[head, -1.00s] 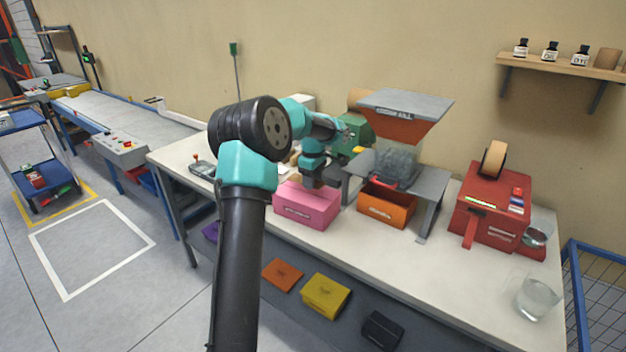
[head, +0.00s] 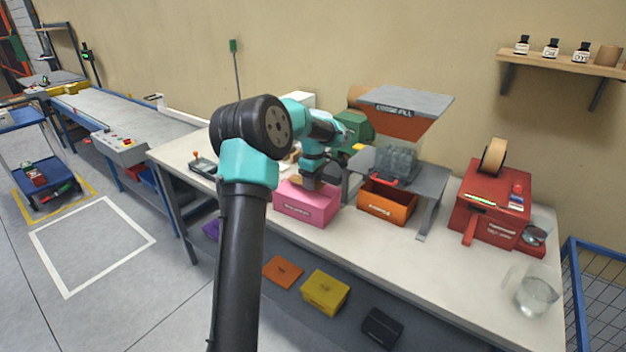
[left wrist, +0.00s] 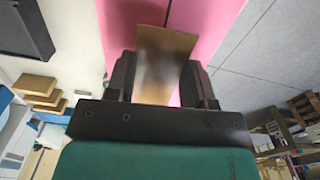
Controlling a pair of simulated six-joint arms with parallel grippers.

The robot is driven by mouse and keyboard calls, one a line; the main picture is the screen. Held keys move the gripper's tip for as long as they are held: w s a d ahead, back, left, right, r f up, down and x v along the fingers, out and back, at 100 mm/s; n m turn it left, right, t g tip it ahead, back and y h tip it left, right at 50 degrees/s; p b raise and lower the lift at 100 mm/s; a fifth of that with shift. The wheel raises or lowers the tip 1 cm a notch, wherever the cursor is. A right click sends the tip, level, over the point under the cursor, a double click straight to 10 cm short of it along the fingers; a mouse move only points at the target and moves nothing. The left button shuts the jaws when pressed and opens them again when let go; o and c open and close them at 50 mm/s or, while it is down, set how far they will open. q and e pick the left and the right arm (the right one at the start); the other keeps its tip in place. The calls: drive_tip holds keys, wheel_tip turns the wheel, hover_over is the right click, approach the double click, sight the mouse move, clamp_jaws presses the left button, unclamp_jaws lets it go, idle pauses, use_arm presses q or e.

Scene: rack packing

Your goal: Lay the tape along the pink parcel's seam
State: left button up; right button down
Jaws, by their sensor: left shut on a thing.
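The pink parcel (head: 306,207) stands on the white worktable in the head view. Its pink top (left wrist: 215,22) fills the upper middle of the left wrist view, with a dark seam line running along it. My left gripper (head: 308,183) is over the parcel's top, its fingers partly hidden in the head view. In the left wrist view my left gripper (left wrist: 163,82) is shut on a brown strip of tape (left wrist: 165,62), which lies in line with the seam and covers part of it. I cannot tell whether the tape touches the parcel. My right gripper is not in view.
An orange box (head: 388,204) stands right of the parcel, under a grey stand with a hopper (head: 405,103). A red tape dispenser (head: 490,205) and a glass jug (head: 536,297) are further right. A handheld device (head: 203,166) lies to the left.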

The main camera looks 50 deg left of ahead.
use_arm(q)
drive_tip(key=shift+f, duration=1.3)
idle(0.4)
drive_tip(key=o, duration=1)
drive_tip(key=shift+c, duration=0.2)
wheel_tip(320, 180, up, 18)
drive_tip(key=shift+f, duration=0.25)
drive_tip(key=shift+f, duration=0.1)
